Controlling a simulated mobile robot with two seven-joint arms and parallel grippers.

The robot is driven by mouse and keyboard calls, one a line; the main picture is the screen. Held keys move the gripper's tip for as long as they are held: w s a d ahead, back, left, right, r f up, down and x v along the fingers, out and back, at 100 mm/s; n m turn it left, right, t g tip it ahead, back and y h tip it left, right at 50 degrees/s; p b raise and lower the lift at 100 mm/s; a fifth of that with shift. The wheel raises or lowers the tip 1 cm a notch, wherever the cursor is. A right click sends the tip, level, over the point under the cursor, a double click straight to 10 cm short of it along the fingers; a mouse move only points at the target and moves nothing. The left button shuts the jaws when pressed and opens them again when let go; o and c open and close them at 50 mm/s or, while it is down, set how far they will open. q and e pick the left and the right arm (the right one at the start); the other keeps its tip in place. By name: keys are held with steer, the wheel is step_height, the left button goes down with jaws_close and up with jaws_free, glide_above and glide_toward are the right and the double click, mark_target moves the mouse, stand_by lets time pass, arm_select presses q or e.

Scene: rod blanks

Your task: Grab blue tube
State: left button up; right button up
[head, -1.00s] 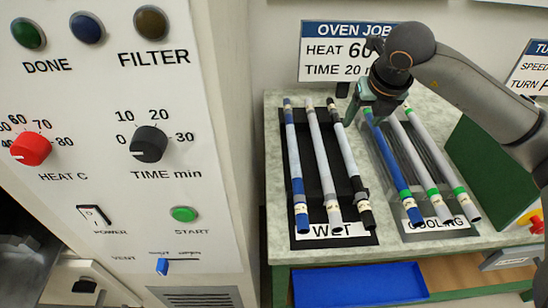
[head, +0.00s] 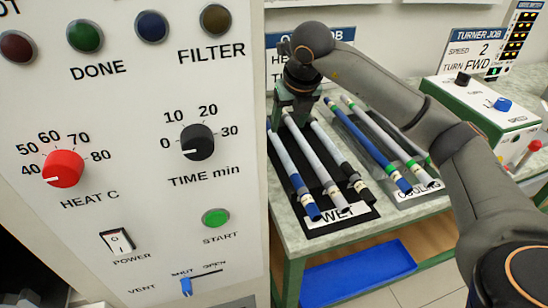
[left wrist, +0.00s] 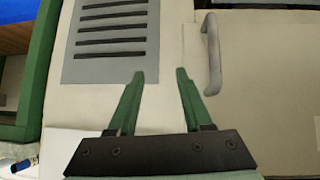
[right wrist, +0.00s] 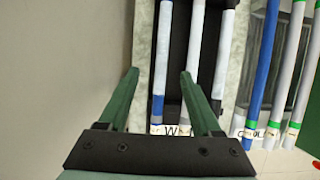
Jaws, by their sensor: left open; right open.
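A tube with blue ends (head: 298,185) lies at the left of the tray marked WET (head: 322,212), beside a grey-banded tube (head: 327,165) and a black-banded tube (head: 343,163). A mostly blue tube (head: 368,147) lies at the left of the COOLING tray (head: 412,192). My right gripper (head: 297,118) is open and empty over the far end of the WET tray. In the right wrist view, the blue-ended tube (right wrist: 161,60) shows between the fingertips, below them. My left gripper (left wrist: 160,75) is open and empty, facing a pale panel; it is outside the head view.
Two green-banded tubes (head: 410,143) lie right of the blue one in the COOLING tray. The oven panel (head: 130,180) stands close on the left. A turner box (head: 487,115) stands at the right. A blue bin (head: 358,270) sits below the bench.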

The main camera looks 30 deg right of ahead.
glide_above(284, 152)
steer(key=s, duration=0.1)
steer(key=f, duration=0.6)
steer(key=shift+s+a+f, duration=0.2)
steer(key=shift+a+f, duration=0.2)
steer(key=x, duration=0.4)
steer(key=shift+s+d+f, duration=0.1)
steer(key=shift+s+f, duration=0.1)
steer(key=shift+s, duration=0.15)
steer(key=shift+w+f, duration=0.25)
steer(key=shift+f, duration=0.25)
jaws_close()
